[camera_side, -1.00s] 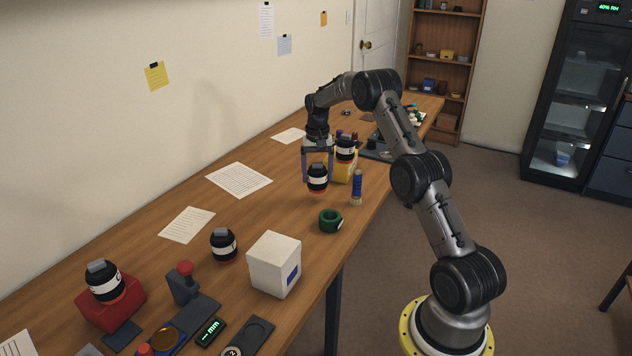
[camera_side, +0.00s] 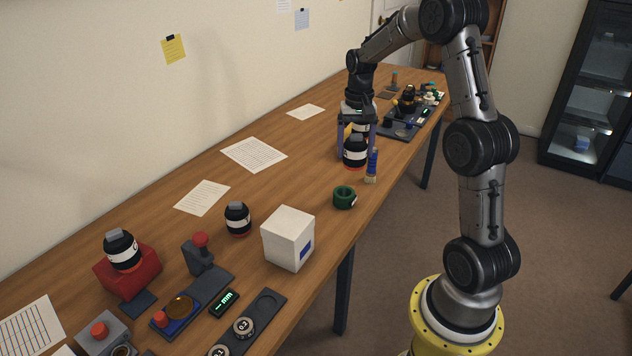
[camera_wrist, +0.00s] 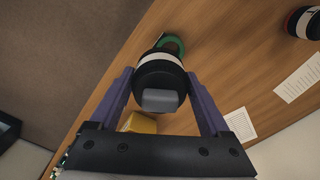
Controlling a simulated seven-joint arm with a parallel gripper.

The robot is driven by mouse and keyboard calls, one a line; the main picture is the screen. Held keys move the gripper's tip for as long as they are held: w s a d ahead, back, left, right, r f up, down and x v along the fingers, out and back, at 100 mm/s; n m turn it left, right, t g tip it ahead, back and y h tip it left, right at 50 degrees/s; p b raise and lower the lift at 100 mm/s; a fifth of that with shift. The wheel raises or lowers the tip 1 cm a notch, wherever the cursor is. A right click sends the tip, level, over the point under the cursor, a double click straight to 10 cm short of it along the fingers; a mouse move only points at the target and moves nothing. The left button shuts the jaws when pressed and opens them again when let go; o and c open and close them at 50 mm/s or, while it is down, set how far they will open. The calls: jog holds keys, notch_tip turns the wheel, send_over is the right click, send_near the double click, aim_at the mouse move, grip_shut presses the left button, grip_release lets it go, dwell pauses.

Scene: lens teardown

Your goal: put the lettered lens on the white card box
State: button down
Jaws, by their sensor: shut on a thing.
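My gripper (camera_side: 356,153) is shut on a black lens (camera_side: 354,147) with a white band and an orange-red lower rim. It hangs upright between the fingers; I cannot tell its clearance above the table. In the wrist view the held lens (camera_wrist: 160,68) shows its grey top block; no letter is readable on it. The white card box (camera_side: 288,238) stands nearer the camera, its visible top bare. Another banded lens (camera_side: 237,218) stands on the table, and one (camera_side: 122,250) sits on a red block (camera_side: 130,272).
A yellow block (camera_wrist: 140,123) is near the gripper. A red-knobbed stand (camera_side: 199,255) and trays are in front. Open tabletop lies left of the gripper.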

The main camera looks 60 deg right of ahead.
jog(key=s+a+r+n, duration=0.3)
jog(key=a+r+n, duration=0.1)
jog(key=a, duration=0.4)
jog(key=s+a+r+n, duration=0.3)
jog(key=s+a+r, duration=0.1)
jog(key=a, duration=0.5)
jog(key=s+a+r+n, duration=0.3)
jog(key=a+n, duration=0.1)
jog(key=a, duration=0.4)
send_near(288, 221)
jog(key=shift+s+f, duration=0.1)
jog(key=shift+s, duration=0.15)
jog(key=f, duration=0.3)
jog(key=shift+w+f, duration=0.25)
jog(key=shift+w, duration=0.05)
jog(key=shift+f, duration=0.1)
jog(key=shift+f, duration=0.35)
jog(key=shift+s+f, duration=0.1)
jog(key=shift+f, duration=0.3)
grip_release()
jog(key=shift+f, duration=0.1)
